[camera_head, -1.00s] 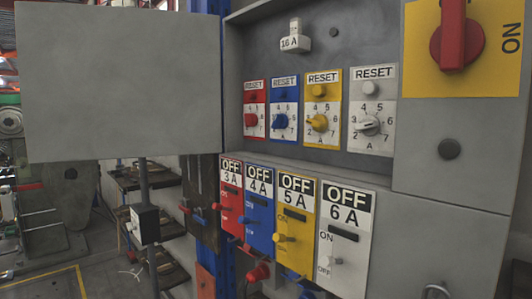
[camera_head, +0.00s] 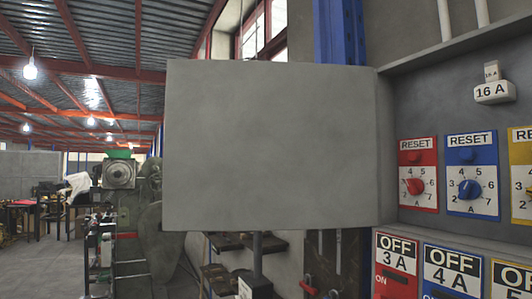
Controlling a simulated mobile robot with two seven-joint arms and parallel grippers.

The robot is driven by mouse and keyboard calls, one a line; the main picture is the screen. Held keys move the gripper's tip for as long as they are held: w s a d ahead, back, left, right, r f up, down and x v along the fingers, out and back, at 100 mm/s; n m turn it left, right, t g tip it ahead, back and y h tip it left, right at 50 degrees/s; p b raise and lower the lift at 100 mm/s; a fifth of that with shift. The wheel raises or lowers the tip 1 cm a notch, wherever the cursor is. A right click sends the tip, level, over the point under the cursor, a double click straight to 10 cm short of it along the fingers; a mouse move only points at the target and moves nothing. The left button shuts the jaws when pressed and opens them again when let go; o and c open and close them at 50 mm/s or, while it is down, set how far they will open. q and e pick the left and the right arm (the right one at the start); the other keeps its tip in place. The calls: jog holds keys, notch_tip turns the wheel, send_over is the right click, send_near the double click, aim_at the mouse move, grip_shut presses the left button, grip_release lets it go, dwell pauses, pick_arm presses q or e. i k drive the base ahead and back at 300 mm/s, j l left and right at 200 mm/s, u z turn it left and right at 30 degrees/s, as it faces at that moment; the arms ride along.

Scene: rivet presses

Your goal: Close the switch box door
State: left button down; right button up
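The switch box door (camera_head: 272,145) is a plain grey panel in the middle of the view. It stands wide open, swung out to the left, with its hinged edge along the left side of the switch box (camera_head: 420,105). The box's recess is uncovered and shows a red reset dial panel (camera_head: 418,175), a blue one (camera_head: 472,175) and part of a yellow one at the right edge. A white 16 A plug-like part (camera_head: 494,92) is on the recess's back wall. Neither of my grippers is in view.
Below the recess are OFF switches, a red 3A (camera_head: 396,280) and a blue 4A (camera_head: 452,275). A blue column (camera_head: 338,35) rises behind the door. Machinery (camera_head: 120,200) stands at the left. Open floor (camera_head: 45,270) shows at the lower left.

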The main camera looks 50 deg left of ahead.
aim_at(250, 145)
jog(key=j+z, duration=0.25)
jog(key=j, duration=0.3)
jog(key=j+z, duration=0.2)
jog(key=j, duration=0.35)
jog(key=k+j+z, duration=0.25)
jog(key=j, duration=0.25)
jog(key=j+z, duration=0.25)
jog(key=j, duration=0.3)
jog(key=j+z, duration=0.15)
jog(key=j, duration=0.3)
jog(key=k+j+z, duration=0.15)
jog(key=j, duration=0.25)
jog(key=j+z, duration=0.15)
jog(key=j, duration=0.25)
jog(key=k+j+z, duration=0.15)
jog(key=j, duration=0.25)
